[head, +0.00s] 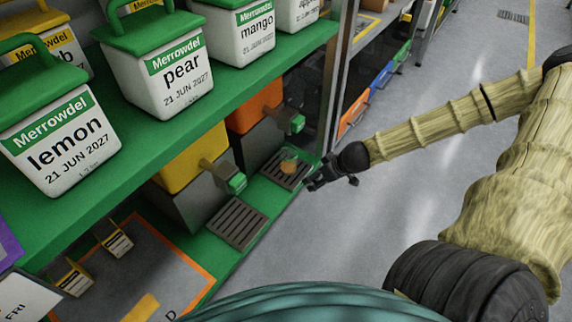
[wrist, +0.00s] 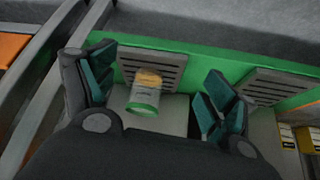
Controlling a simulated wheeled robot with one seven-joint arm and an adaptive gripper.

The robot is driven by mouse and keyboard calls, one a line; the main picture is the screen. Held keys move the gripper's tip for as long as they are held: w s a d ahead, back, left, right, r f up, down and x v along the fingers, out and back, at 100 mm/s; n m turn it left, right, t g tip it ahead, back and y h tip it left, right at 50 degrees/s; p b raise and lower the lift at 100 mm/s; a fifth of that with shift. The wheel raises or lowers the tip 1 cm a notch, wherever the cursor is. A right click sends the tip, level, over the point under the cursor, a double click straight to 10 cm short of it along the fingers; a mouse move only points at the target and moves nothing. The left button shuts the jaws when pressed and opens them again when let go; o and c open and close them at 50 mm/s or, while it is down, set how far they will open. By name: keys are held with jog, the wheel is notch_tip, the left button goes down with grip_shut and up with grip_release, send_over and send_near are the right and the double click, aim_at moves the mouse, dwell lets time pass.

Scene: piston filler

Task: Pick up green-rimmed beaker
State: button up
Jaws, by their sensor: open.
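The green-rimmed beaker (wrist: 145,95) is small and clear, with a green rim and something orange inside. In the wrist view it lies between the two fingers in the picture, over the edge of a dark slotted grate. In the head view the beaker (head: 289,165) is small and stands on the far grate, just left of my gripper (head: 334,180). My gripper, also in the wrist view (wrist: 155,95), is open with its dark teal finger pads on either side of the beaker. I cannot tell whether either pad touches it.
The far grate (head: 277,175) and a near grate (head: 236,228) sit on a green ledge, below orange (head: 256,108) and yellow (head: 190,158) filler units with green nozzles. A green shelf (head: 150,150) of labelled tubs overhangs at left. A metal post (head: 340,75) stands beside the far grate. The floor right is clear.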

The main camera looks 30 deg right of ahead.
aim_at(294, 156)
jog(key=w+b, duration=0.2)
jog(key=w, duration=0.2)
jog(key=w+a+b, duration=0.1)
jog(key=w+b, duration=0.1)
jog(key=w, duration=0.2)
jog(key=w+a+b, duration=0.1)
jog(key=w+b, duration=0.2)
jog(key=w, duration=0.1)
jog(key=shift+f, duration=0.3)
jog(key=shift+w+r, duration=0.1)
jog(key=shift+w, duration=0.2)
jog(key=b+x, duration=0.2)
jog(key=x, duration=0.1)
jog(key=shift+a+b, duration=0.1)
jog(key=shift+b, duration=0.3)
jog(key=shift+b+x, duration=0.6)
jog(key=shift+x, duration=0.35)
jog(key=shift+r, duration=0.1)
jog(key=shift+c, duration=0.3)
jog(key=c, duration=1.1)
